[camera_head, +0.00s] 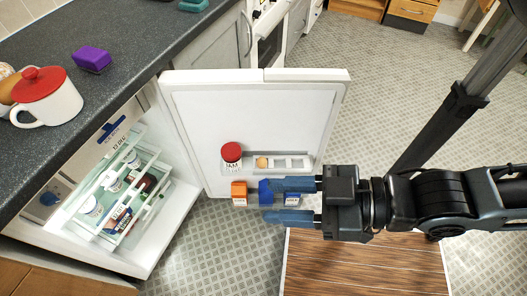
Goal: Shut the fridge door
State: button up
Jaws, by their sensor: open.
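The fridge door (255,115) stands wide open, swung out from the fridge (130,250) under the counter. Its inner side faces me and has a shelf with a red-lidded jam jar (232,155) and an egg tray with an egg. An orange carton (239,192) and a blue carton (265,190) show low on the door. My gripper (292,201) comes from the right with its two blue fingers apart and empty. It appears in front of the door's lower right part, and its fingers overlap the blue carton in the picture. I cannot tell whether they touch anything.
The dark counter (110,40) above the fridge holds a white mug with a red lid (48,97) and a purple block (91,59). Fridge shelves hold several jars. A brown wooden board (360,265) lies below my arm. Patterned floor (215,250) is clear between fridge and gripper.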

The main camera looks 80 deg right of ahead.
aim_at(288, 117)
jog(key=k+j+u, duration=0.1)
jog(key=k+u, duration=0.15)
jog(key=k, duration=0.25)
jog(key=k+j+u, duration=0.15)
jog(key=k+u, duration=0.15)
jog(key=k, duration=0.25)
jog(key=l+u, duration=0.3)
jog(key=k+l+u, duration=0.15)
jog(key=l+u, duration=0.2)
jog(key=k+l+u, duration=0.15)
jog(key=l+u, duration=0.15)
jog(key=k+l, duration=0.25)
jog(key=l, duration=0.2)
jog(key=k+l, duration=0.2)
jog(key=l, duration=0.3)
jog(key=k+l, duration=0.25)
jog(key=l, duration=0.2)
jog(key=k+l, duration=0.25)
jog(key=l, duration=0.25)
jog(key=k+l, duration=0.2)
jog(key=l, duration=0.25)
jog(key=k+l, duration=0.25)
jog(key=l, duration=0.25)
jog(key=k+l, duration=0.25)
jog(key=l, duration=0.2)
jog(key=k+l, duration=0.2)
jog(key=l, duration=0.25)
